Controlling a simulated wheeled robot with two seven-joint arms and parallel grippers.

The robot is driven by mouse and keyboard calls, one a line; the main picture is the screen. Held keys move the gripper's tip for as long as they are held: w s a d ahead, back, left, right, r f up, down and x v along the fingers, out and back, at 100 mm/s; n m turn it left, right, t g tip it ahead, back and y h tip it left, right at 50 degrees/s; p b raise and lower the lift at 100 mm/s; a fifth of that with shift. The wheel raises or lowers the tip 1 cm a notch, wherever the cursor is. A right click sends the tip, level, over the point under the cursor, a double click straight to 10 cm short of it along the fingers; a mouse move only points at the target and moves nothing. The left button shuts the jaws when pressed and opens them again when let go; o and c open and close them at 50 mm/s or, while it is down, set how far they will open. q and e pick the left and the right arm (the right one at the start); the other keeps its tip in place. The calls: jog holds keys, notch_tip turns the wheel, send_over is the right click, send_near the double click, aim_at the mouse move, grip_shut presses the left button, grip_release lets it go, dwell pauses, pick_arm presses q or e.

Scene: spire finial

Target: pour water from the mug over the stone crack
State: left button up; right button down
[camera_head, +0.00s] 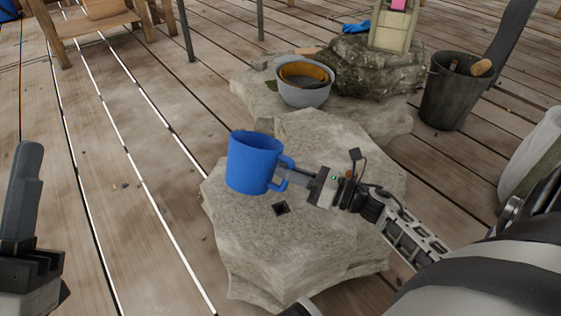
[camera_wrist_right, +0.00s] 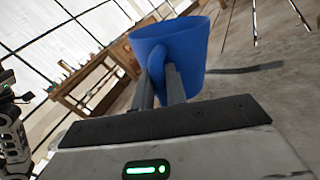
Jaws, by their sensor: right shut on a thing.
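A blue mug (camera_head: 255,161) is held by its handle in my right gripper (camera_head: 287,175), over the far left part of a pale stone block (camera_head: 300,255). The mug is close to upright; its inside and any water cannot be made out. In the right wrist view the mug (camera_wrist_right: 170,50) is beyond the two fingers of my right gripper (camera_wrist_right: 160,85), which are shut on the handle. I cannot clearly pick out a crack. My left gripper (camera_head: 22,195) is partly in view at the left edge, away from the stone.
A grey bowl (camera_head: 303,92) with an orange-brown rim inside stands on a flat stone behind. A mossy rock (camera_head: 375,70) and a dark bucket (camera_head: 452,92) with tools are at back right. The plank floor (camera_head: 120,200) left of the stone is mostly clear.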

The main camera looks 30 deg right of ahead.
jog(key=shift+w+d+r+m, duration=0.2)
jog(key=shift+d+r+m, duration=0.15)
jog(key=shift+r+m, duration=0.25)
